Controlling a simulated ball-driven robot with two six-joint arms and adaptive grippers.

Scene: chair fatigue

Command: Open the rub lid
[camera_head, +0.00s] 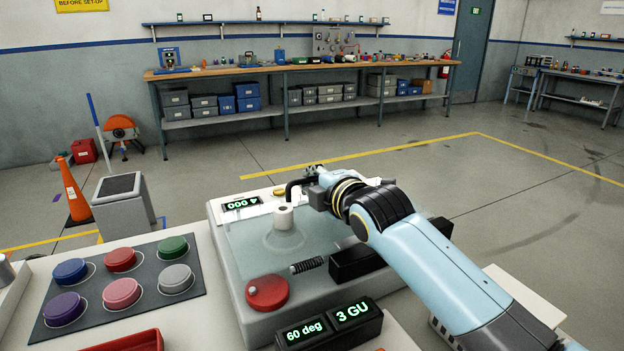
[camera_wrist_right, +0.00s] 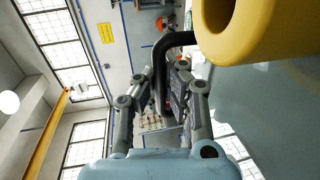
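The clear, flat lid (camera_head: 325,230) lies over the top of the pale machine (camera_head: 262,318) in the head view and looks shut. A black bent handle (camera_head: 291,190) rises at its far side. My right gripper (camera_head: 308,177) is at this handle. In the right wrist view, the black handle (camera_wrist_right: 162,62) runs between the fingers of my right gripper (camera_wrist_right: 163,80), which look closed in on both its sides. A small white roll (camera_head: 284,217) stands at the lid's far part. My left gripper is not in view.
A red knob (camera_head: 267,293), a black spring (camera_head: 307,265) and a black block (camera_head: 356,262) sit near the lid's front. A panel of several coloured buttons (camera_head: 122,293) is at left. A yellow hollow cylinder (camera_wrist_right: 262,50) looms close in the wrist view.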

